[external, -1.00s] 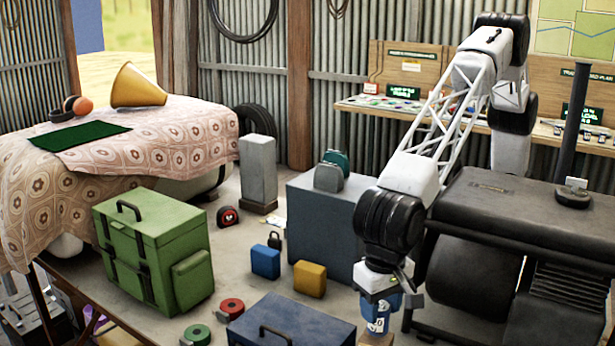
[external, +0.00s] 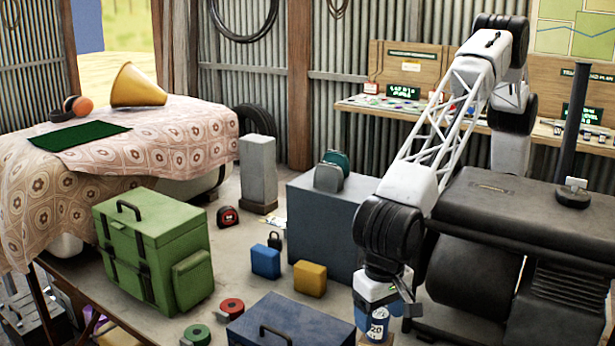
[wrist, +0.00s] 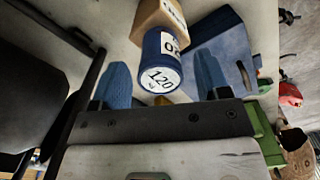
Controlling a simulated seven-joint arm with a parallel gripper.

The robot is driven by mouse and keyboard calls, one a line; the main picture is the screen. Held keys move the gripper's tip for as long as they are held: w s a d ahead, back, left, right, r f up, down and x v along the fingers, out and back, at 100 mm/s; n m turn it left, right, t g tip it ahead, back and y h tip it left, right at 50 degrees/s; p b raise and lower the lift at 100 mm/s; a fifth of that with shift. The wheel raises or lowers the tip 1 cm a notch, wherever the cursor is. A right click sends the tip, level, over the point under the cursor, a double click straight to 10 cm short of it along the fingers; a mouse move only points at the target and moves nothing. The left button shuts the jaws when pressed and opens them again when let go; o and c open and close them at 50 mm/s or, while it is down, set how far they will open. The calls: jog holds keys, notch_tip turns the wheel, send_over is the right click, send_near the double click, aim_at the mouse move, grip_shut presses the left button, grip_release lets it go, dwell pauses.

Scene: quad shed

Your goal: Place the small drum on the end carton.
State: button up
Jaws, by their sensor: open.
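The small drum (external: 377,325) is blue with a white label, low at the right of centre in the external view. In the wrist view the drum (wrist: 153,58) shows its top, marked 120. It appears to stand on a tan carton (wrist: 160,14), whose top edge (external: 376,341) barely shows at the bottom of the external view. My gripper (external: 388,296) is open just above the drum. In the wrist view its two blue fingers (wrist: 160,68) are spread on either side of the drum, apparently apart from it.
A dark blue toolbox (external: 290,325) stands left of the drum, a large grey-blue box (external: 322,225) behind it, and black machinery (external: 510,225) to the right. Yellow (external: 309,278) and blue (external: 265,262) blocks and a green case (external: 152,250) are further left. Open floor lies between them.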

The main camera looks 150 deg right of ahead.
aim_at(380, 312)
notch_tip(380, 312, up, 12)
jog(key=shift+r, duration=0.15)
dwell(0.7)
dwell(0.4)
